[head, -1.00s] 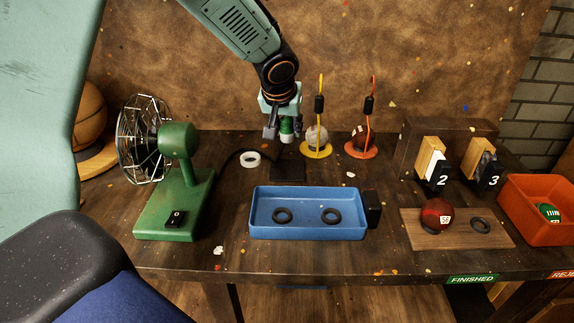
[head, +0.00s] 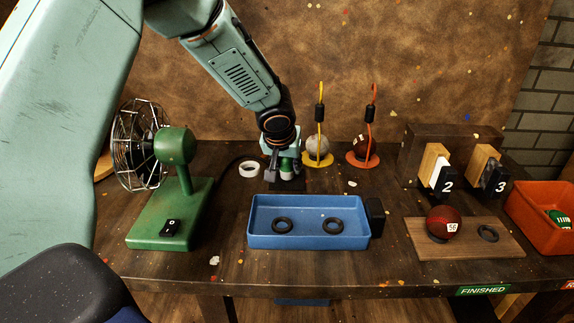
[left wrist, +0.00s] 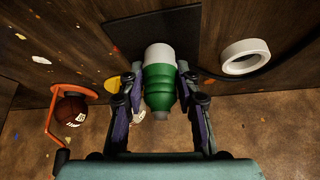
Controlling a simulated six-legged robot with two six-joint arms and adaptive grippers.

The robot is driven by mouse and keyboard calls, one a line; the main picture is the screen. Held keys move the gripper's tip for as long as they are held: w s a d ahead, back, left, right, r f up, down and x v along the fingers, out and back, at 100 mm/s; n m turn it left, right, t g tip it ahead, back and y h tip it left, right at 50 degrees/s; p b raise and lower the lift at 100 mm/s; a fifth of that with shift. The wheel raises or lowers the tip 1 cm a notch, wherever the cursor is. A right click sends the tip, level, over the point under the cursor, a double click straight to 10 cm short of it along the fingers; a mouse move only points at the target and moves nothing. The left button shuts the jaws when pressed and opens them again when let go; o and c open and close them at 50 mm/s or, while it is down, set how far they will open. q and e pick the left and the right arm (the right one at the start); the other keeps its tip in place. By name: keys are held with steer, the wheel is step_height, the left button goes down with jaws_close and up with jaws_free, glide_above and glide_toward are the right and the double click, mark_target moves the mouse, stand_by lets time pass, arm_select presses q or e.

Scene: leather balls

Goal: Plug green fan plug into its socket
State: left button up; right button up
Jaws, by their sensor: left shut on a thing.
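The green fan (head: 170,190) stands at the left of the table with its wire cage facing left. Its green and white plug (head: 287,168) is between the fingers of my left gripper (head: 284,172), which is shut on it. In the left wrist view the plug (left wrist: 159,86) lies between the two fingers (left wrist: 160,98), white end away from the palm, over a dark flat plate (left wrist: 150,35). The plate (head: 288,185) shows behind the blue tray in the head view. No socket opening can be made out; the plug's lower end is partly hidden. My right gripper is not in view.
A blue tray (head: 308,242) with two black rings stands in front of the plate. A white ring (head: 249,169) lies left of the plug. Yellow (head: 318,165) and orange (head: 364,163) stands with balls are to the right. A wooden board (head: 462,250) holds a red ball.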

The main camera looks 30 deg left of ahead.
arm_select(q)
steer(key=shift+f, duration=0.2)
steer(key=o, duration=1.1)
steer(key=shift+c, duration=0.2)
steer(key=shift+r+p, duration=0.15)
steer(key=shift+p, duration=0.3)
steer(key=w+v, duration=0.1)
steer(key=v, duration=0.6)
steer(key=shift+d+r+p, duration=0.15)
steer(key=shift+r+p, duration=0.15)
steer(key=shift+r, duration=0.2)
steer(key=shift+s, duration=0.1)
